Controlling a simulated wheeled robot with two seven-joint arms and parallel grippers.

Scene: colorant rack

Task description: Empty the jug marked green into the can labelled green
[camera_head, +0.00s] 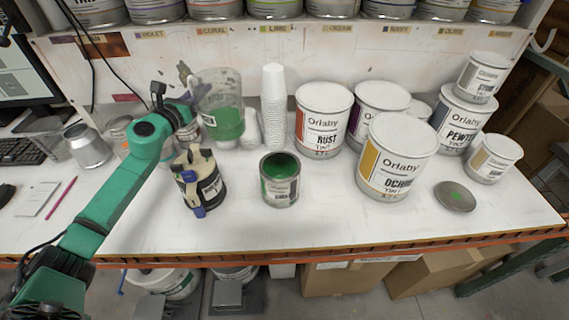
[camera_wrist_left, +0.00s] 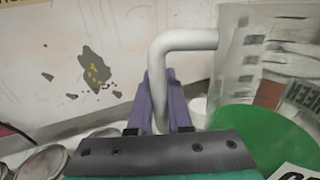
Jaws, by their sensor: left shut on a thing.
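A clear jug (camera_head: 222,95) with green liquid in its lower part is at the back of the counter, left of the paper cups. It looks roughly upright; I cannot tell whether its base touches the counter. My left gripper (camera_head: 184,112) is shut on its handle; the left wrist view shows the purple fingers (camera_wrist_left: 160,100) around the pale handle (camera_wrist_left: 182,42). A partly cut-off label shows on the jug (camera_wrist_left: 275,65). An open can (camera_head: 281,188) with green inside stands at the counter's front middle, right of and nearer than the jug. My right gripper is not in view.
A dark can with a tan top (camera_head: 203,186) stands left of the green can. Stacked white cups (camera_head: 273,100) stand behind it. Large white cans, including rust (camera_head: 322,115) and ochre (camera_head: 398,150), fill the right. A round lid with a green dot (camera_head: 455,196) lies at front right.

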